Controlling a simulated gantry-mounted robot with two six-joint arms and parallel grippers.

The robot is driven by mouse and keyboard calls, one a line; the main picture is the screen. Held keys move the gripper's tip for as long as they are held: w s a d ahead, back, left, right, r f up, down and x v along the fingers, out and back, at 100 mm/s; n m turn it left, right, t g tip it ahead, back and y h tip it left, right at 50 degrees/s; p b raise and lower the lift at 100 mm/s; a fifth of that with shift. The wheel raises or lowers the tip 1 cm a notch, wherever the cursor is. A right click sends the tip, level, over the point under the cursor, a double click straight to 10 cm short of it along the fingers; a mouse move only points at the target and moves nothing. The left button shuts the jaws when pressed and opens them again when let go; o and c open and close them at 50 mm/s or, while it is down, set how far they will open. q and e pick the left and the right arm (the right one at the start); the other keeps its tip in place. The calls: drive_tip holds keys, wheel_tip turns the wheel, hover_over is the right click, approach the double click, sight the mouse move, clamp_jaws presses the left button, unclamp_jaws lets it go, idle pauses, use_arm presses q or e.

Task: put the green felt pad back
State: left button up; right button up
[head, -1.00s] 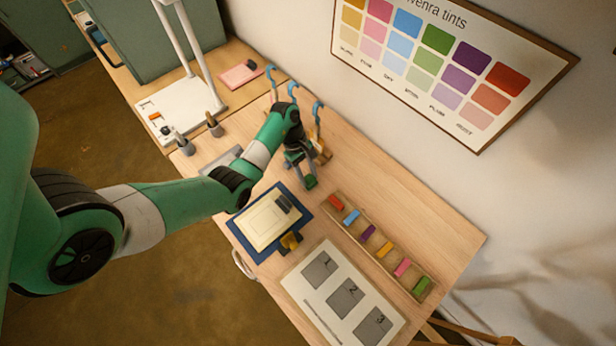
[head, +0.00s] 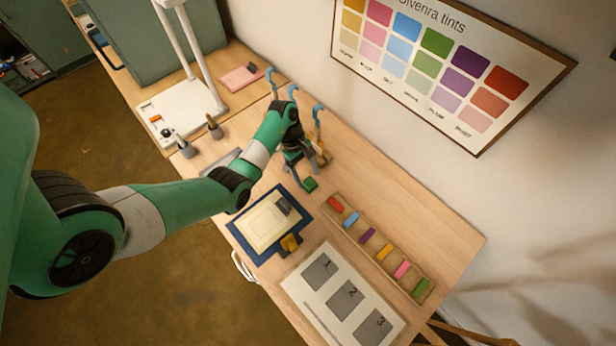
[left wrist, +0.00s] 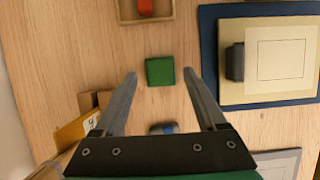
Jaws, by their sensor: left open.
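The green felt pad (head: 310,184) lies flat on bare wooden table, between the blue board and the hooked stand. It also shows in the left wrist view (left wrist: 160,71) as a small green square. My left gripper (head: 299,172) is just beside it, on the stand side, open and empty. In the left wrist view its two fingers (left wrist: 159,76) are spread wide, with the pad lying between and slightly beyond their tips, touching neither. My right gripper is not in view.
A blue board (head: 237,233) with a cream sheet and dark block lies nearby. A wooden tray (head: 380,237) holds coloured blocks. A card (head: 296,281) has numbered grey squares. The stand with blue hooks (head: 318,112) is close behind my gripper. The table's right side is clear.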

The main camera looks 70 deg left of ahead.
use_arm(q)
drive_tip(key=p+v, duration=0.4)
drive_tip(key=v, duration=0.6)
drive_tip(key=shift+p, duration=0.3)
drive_tip(key=shift+r, duration=0.1)
